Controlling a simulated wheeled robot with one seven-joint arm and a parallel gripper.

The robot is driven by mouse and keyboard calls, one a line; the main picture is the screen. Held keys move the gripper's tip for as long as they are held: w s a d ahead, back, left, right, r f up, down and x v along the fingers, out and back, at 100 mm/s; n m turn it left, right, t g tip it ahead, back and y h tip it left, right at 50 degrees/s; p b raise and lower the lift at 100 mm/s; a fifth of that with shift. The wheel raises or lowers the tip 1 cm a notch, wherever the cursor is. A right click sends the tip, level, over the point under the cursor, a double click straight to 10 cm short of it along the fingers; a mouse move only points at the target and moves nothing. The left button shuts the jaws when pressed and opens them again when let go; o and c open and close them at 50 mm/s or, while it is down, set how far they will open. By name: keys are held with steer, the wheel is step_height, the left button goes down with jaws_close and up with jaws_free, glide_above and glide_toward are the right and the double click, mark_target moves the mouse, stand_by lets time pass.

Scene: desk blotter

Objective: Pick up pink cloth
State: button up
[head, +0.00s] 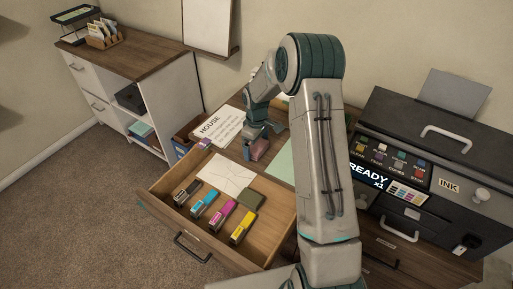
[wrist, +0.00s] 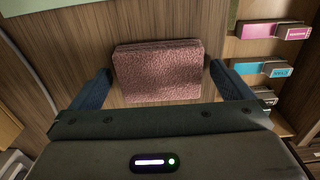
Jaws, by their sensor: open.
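The pink cloth (wrist: 158,72) is a folded, fuzzy rectangle lying on the wooden desk top, in the middle of the wrist view. In the head view the pink cloth (head: 260,149) shows just below my gripper (head: 257,132), partly covered by it. My gripper (wrist: 160,78) is open, with one blue-grey finger on the left of the cloth and one on the right. A gap of wood shows between the cloth and each finger in the wrist view. How high the fingertips are above the desk is hard to tell.
An open drawer (head: 166,211) holds several ink cartridges and a paper sheet in front of the desk. A printer (head: 440,150) stands at the right. A HOUSE notice (head: 217,128) lies left of my gripper, and a green mat (head: 281,163) lies right of the cloth.

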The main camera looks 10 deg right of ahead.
steer(key=shift+f, duration=0.15)
steer(key=c, duration=0.9)
